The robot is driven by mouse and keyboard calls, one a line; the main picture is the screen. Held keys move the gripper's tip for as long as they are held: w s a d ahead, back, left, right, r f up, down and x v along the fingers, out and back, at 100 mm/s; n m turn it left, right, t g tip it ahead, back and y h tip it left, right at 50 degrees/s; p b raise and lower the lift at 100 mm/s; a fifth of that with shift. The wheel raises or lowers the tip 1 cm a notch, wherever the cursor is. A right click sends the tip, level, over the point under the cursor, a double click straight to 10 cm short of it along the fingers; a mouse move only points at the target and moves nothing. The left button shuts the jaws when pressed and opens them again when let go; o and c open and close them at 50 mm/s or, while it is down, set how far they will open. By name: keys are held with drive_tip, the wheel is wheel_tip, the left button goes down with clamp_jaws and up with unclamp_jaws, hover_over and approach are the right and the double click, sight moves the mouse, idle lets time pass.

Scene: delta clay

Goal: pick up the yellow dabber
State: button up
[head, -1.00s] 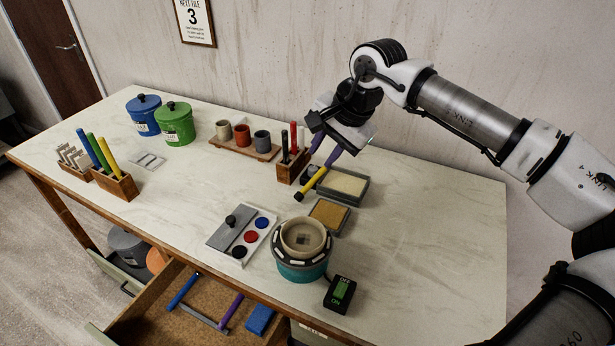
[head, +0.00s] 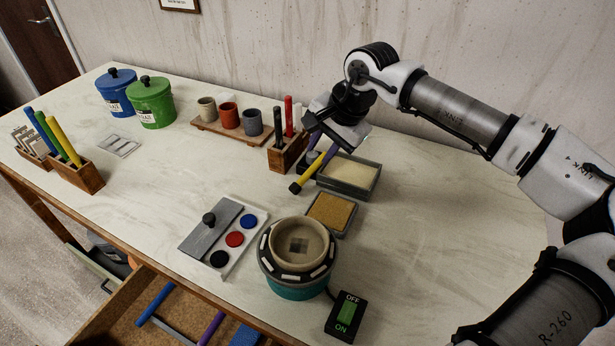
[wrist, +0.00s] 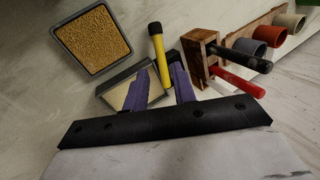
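The yellow dabber (head: 308,177) is a yellow rod with a black end, near the stamp pads right of the table's middle. In the wrist view the yellow dabber (wrist: 159,54) runs between the two purple fingers of my gripper (wrist: 158,70), with space on both sides. My gripper (head: 322,150) is open at the dabber's far part. The fingers and hand partly hide that end, and I cannot tell what it rests on. Another yellow stick (head: 63,141) stands with blue and green ones in a wooden block (head: 90,178) at the left.
Close by are a cream pad tray (head: 349,176), a tan pad tray (head: 332,213) and a wooden holder (head: 283,157) with black and red sticks. Nearer stand a palette (head: 212,228), a turntable with a bowl (head: 298,262) and a switch (head: 346,316). The right tabletop is clear.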

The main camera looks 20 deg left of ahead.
hover_over(304, 178)
drive_tip(key=d, duration=0.2)
wheel_tip(304, 178, down, 5)
drive_tip(key=shift+s+p, duration=0.15)
drive_tip(key=shift+p, duration=0.3)
drive_tip(key=shift+s+p+x, duration=0.2)
drive_tip(key=shift+p+x, duration=0.4)
drive_tip(key=shift+x, duration=0.75)
drive_tip(key=shift+s+p+x, duration=0.15)
drive_tip(key=shift+p+x, duration=0.4)
drive_tip(key=shift+x, duration=0.85)
drive_tip(key=shift+w+d+f, duration=0.1)
drive_tip(key=shift+w+d, duration=0.05)
drive_tip(key=shift+d, duration=0.05)
clamp_jaws()
